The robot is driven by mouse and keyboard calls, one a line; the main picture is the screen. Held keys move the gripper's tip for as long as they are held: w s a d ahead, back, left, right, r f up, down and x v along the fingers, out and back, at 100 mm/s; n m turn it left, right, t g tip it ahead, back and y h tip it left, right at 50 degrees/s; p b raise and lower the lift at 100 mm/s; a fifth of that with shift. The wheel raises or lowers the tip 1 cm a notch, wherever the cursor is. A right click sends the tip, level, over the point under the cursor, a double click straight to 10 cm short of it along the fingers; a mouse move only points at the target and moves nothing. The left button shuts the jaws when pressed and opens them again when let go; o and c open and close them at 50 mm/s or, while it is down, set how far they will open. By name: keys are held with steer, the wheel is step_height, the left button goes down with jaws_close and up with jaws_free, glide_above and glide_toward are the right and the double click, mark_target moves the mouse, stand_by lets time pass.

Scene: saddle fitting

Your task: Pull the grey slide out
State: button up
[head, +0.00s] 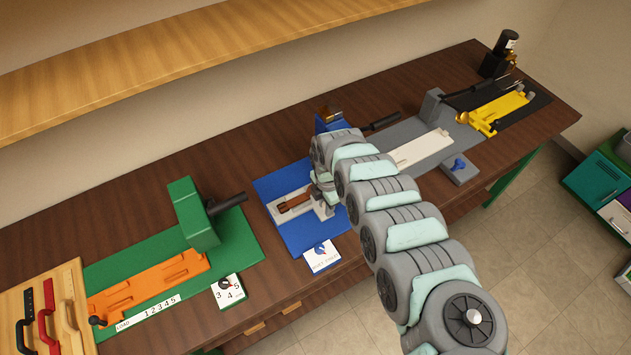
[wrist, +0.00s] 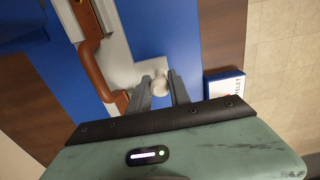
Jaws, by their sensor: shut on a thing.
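The light grey slide (head: 276,215) lies on a blue base plate (head: 318,234) in the middle of the bench, with a brown strap-like piece (head: 296,201) on it. In the wrist view the slide (wrist: 118,52) runs up to the left, and the brown piece (wrist: 92,62) curves along it. A pale round knob (wrist: 160,82) is at the slide's near end. My gripper (wrist: 160,86) is shut on this knob, one finger on each side. In the head view my arm hides much of the slide's right end and the gripper's fingertips.
A green station with an orange slide (head: 150,283) stands to the left. A grey station with a white slide (head: 422,149) and a yellow slide (head: 500,110) lie to the right. A small white label block (head: 322,254) sits at the bench's front edge, near the blue plate.

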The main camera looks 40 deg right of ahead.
steer(key=shift+r, duration=0.1)
steer(key=shift+s+a+r+p, duration=0.1)
steer(key=shift+s+p, duration=0.35)
steer(key=shift+p, duration=0.4)
steer(key=shift+s+f+p, duration=0.2)
steer(key=shift+s+p, duration=0.15)
steer(key=shift+s, duration=0.05)
steer(key=shift+s+a+r+p, duration=0.2)
steer(key=shift+s+p, duration=0.3)
steer(key=shift+p, duration=0.25)
steer(key=shift+s+f+p, duration=0.15)
steer(key=shift+s+p, duration=0.2)
steer(key=shift+s, duration=0.05)
steer(key=shift+s+a+p, duration=0.2)
steer(key=shift+s+p, duration=0.5)
steer(key=shift+p, duration=0.1)
steer(key=shift+s+a+p, duration=0.15)
steer(key=shift+s+p, duration=0.55)
steer(key=shift+p, duration=0.05)
steer(key=shift+s, duration=0.35)
steer(key=shift+s+a, duration=0.2)
steer(key=shift+s, duration=0.55)
steer(key=shift+s+a, duration=0.2)
steer(key=shift+s, duration=0.5)
